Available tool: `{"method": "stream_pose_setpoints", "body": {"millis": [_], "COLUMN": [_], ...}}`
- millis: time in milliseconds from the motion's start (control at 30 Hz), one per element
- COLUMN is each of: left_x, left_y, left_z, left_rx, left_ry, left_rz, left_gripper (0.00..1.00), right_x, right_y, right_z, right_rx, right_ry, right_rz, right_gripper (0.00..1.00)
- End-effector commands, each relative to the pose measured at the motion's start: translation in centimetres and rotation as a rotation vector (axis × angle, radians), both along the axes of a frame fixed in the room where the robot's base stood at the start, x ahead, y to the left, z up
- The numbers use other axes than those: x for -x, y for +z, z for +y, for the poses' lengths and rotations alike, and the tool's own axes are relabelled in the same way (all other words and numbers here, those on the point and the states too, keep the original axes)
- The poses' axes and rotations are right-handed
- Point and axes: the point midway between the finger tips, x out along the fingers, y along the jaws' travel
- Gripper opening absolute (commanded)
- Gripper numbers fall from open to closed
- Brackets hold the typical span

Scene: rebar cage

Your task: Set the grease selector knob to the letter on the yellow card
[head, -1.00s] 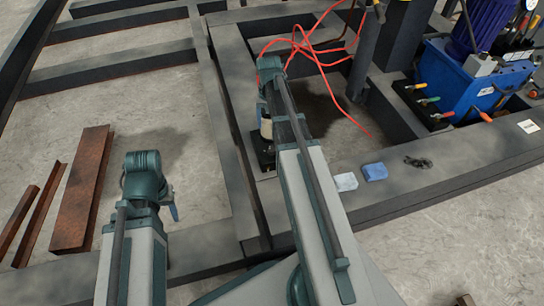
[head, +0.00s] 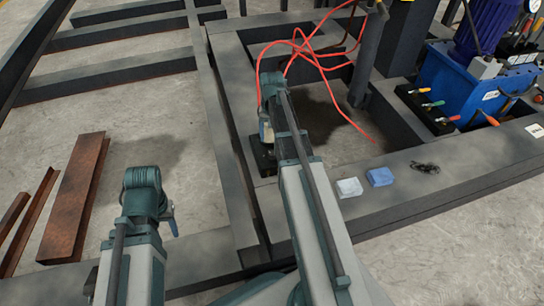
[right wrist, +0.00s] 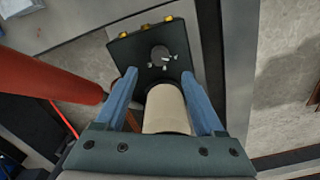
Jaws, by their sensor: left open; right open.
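The grease selector knob (right wrist: 160,52) is a small grey knob on a black plate (right wrist: 128,48), with small white marks around it that I cannot read. In the right wrist view my right gripper (right wrist: 160,76) is open, its two blue fingers apart and pointing toward the plate, just short of the knob. A beige cylinder (right wrist: 166,112) shows between the fingers. In the head view the black plate (head: 262,157) is mostly hidden by my right gripper (head: 265,132). My left gripper (head: 171,220) is open and empty, left of the frame. I cannot make out a yellow card's letter.
A white cloth (head: 349,187), a blue cloth (head: 380,176) and a dark coil (head: 425,168) lie on the frame beam. Red hoses (head: 318,60) loop behind my right arm. A blue pump unit (head: 470,85) stands at right. Rusty steel pieces (head: 75,200) lie at left.

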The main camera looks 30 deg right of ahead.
Motion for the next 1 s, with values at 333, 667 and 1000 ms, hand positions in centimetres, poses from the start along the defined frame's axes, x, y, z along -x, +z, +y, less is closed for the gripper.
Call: {"method": "stream_pose_setpoints", "body": {"millis": [333, 667, 1000], "left_x": [0.0, 0.0, 0.0], "left_y": [-5.7, -7.9, -7.8], "left_z": [0.0, 0.0, 0.0], "left_rx": [0.001, 0.001, 0.001], "left_ry": [0.008, 0.015, 0.016], "left_rz": [-0.001, -0.002, -0.001], "left_gripper": [0.50, 0.50, 0.50], "right_x": [0.0, 0.0, 0.0], "right_y": [-5.7, -7.9, -7.8], "right_z": [0.0, 0.0, 0.0], "right_rx": [0.000, 0.000, 0.000], "right_ry": [0.000, 0.000, 0.000], "right_rz": [0.000, 0.000, 0.000], "right_gripper": [0.71, 0.71, 0.54]}}
